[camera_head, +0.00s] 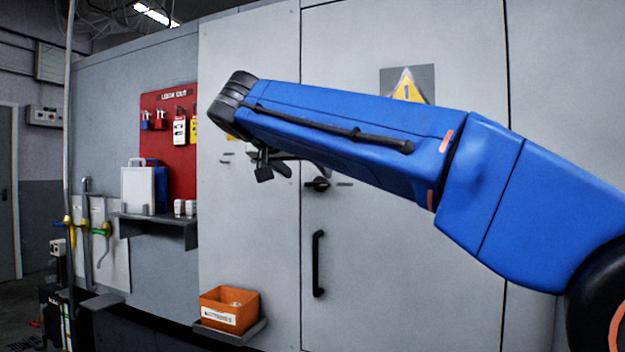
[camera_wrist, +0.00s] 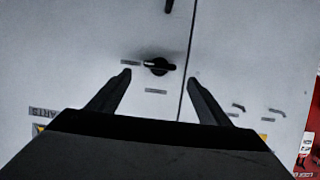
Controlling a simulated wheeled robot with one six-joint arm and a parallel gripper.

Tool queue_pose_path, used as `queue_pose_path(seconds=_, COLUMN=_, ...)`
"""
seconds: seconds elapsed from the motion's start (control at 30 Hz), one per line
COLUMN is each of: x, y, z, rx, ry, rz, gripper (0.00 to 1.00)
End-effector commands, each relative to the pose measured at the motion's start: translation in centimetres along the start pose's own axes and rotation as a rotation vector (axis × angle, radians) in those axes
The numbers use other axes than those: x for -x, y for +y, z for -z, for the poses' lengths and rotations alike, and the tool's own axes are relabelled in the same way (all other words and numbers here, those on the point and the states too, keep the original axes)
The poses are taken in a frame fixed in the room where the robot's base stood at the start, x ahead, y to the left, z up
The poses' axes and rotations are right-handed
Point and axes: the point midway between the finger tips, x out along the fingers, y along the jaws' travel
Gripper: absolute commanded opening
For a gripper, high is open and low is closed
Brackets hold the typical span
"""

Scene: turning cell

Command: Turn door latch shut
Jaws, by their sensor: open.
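The door latch (camera_head: 317,184) is a black turn knob on the grey cabinet door, just right of the door seam. In the wrist view, the latch (camera_wrist: 160,67) sits ahead of and between the fingers, its bar lying roughly level across the picture. One small label is beside it and another below; I cannot read them. My gripper (camera_wrist: 159,76) is open and empty, with no visible contact with the latch. In the head view, my gripper (camera_head: 270,170) shows below the wrist, left of the latch; part of it is hidden by my arm.
A black door handle (camera_head: 318,263) is below the latch. An orange bin (camera_head: 229,309) stands on a low shelf. A red lockout board (camera_head: 169,140) and a shelf with a white box (camera_head: 138,189) are at left. A yellow warning sign (camera_head: 408,85) is behind my arm.

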Motion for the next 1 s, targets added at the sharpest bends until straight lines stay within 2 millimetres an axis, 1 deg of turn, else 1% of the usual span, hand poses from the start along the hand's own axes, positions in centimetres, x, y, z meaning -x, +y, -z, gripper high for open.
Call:
queue_pose_path(seconds=0.03, x=-1.0, y=0.1, z=0.0, rx=0.0, ry=-0.001, rz=-0.004, gripper=0.72)
queue_pose_path(seconds=0.1, x=-2.1, y=0.0, z=0.0, rx=0.0, ry=-0.001, rz=-0.003, gripper=0.72)
queue_pose_path(seconds=0.2, x=-3.5, y=0.1, z=0.0, rx=-0.001, ry=-0.001, rz=-0.002, gripper=0.72)
queue_pose_path(seconds=0.33, x=-4.8, y=0.1, z=0.0, rx=-0.001, ry=0.0, rz=-0.002, gripper=0.72)
queue_pose_path(seconds=0.5, x=-5.5, y=0.0, z=0.0, rx=-0.001, ry=0.0, rz=0.0, gripper=0.72)
queue_pose_path(seconds=0.77, x=-5.6, y=0.0, z=0.0, rx=0.0, ry=0.0, rz=0.0, gripper=0.72)
queue_pose_path(seconds=0.87, x=-5.6, y=0.0, z=0.0, rx=0.0, ry=0.0, rz=0.0, gripper=0.5)
queue_pose_path(seconds=0.9, x=-5.6, y=0.0, z=0.0, rx=0.0, ry=0.0, rz=0.0, gripper=0.41)
queue_pose_path(seconds=0.93, x=-5.6, y=0.0, z=0.0, rx=0.0, ry=0.0, rz=0.0, gripper=0.34)
queue_pose_path(seconds=0.97, x=-5.6, y=0.0, z=0.0, rx=0.0, ry=0.0, rz=0.0, gripper=0.3)
queue_pose_path(seconds=1.0, x=-5.6, y=0.0, z=0.0, rx=0.0, ry=0.0, rz=0.0, gripper=0.31)
